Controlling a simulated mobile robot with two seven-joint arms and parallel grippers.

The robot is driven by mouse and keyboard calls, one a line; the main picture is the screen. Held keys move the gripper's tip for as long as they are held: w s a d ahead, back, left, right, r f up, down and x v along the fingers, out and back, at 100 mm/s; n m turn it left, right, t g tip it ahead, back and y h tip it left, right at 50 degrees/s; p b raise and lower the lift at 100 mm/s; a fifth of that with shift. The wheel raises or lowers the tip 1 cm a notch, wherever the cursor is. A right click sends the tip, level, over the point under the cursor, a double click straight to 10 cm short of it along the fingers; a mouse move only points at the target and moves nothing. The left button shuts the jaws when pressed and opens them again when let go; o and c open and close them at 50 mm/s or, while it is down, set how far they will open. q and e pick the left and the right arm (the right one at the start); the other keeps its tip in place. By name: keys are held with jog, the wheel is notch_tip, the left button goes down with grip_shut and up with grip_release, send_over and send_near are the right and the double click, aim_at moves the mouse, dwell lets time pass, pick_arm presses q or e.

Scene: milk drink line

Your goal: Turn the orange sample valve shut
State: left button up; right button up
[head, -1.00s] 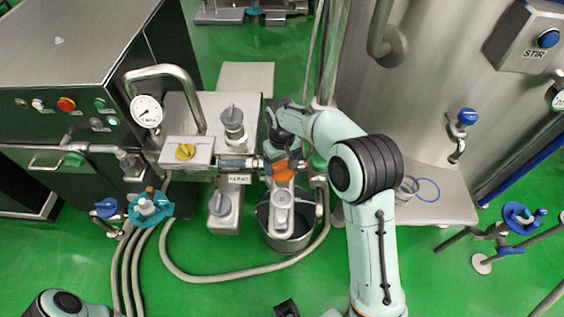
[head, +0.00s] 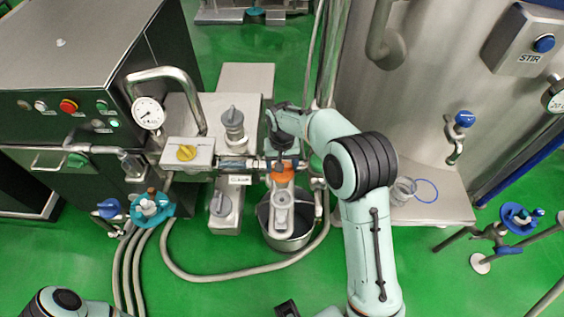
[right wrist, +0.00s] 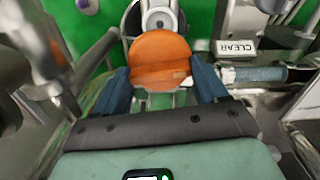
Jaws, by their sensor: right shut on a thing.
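The orange sample valve (head: 284,174) sits at the right end of the short pipe, above a grey bucket (head: 262,216). In the right wrist view its round orange handle (right wrist: 160,58) lies between the two blue fingers of my right gripper (right wrist: 164,82), which is shut on it. In the head view my right gripper (head: 283,158) is over the valve and hides part of it.
A sight tube (head: 236,164) with a CLEAR label (right wrist: 237,46) adjoins the valve. A yellow knob (head: 186,153), grey-handled valves (head: 233,124) and a pressure gauge (head: 148,113) stand left. A steel tank (head: 440,80) stands right. A hose (head: 235,275) loops across the green floor.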

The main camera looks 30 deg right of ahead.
pick_arm(q)
jog(key=shift+w+r, duration=0.1)
jog(key=shift+r, duration=0.15)
pick_arm(e)
jog(key=shift+m, duration=0.8)
jog(key=o, duration=1.1)
jog(key=shift+c, duration=0.2)
jog(key=shift+r, duration=0.1)
pick_arm(q)
jog(key=shift+w+r+p, duration=0.25)
jog(key=shift+r+p, duration=0.2)
jog(key=shift+w+r+p, duration=0.2)
jog(key=shift+r+p, duration=0.25)
pick_arm(e)
notch_tip(320, 180, up, 13)
pick_arm(q)
jog(key=shift+s, duration=0.1)
pick_arm(e)
jog(key=shift+s, duration=0.1)
